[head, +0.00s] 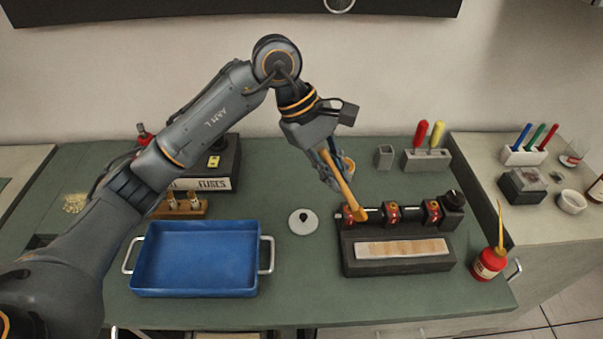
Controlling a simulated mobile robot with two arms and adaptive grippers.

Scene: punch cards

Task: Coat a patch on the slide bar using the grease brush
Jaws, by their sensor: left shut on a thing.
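My left gripper (327,163) is shut on the grease brush (342,182), which has a long yellow-brown wooden handle. The brush slants down to the right, and its tip is at the left end of the slide bar (411,214). I cannot tell whether the tip touches the bar or is just above it. The bar is dark, carries several red blocks, and lies along the back of a black stand (350,268). A pale strip (402,248) lies on the front of that stand. My right gripper is not in view.
A blue tray (195,290) with metal handles is at the left front. A white round lid (303,222) lies beside it. A red oil can (489,263) with a yellow spout stands right of the stand. A fuse box (211,184) and a grey holder (426,160) are behind.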

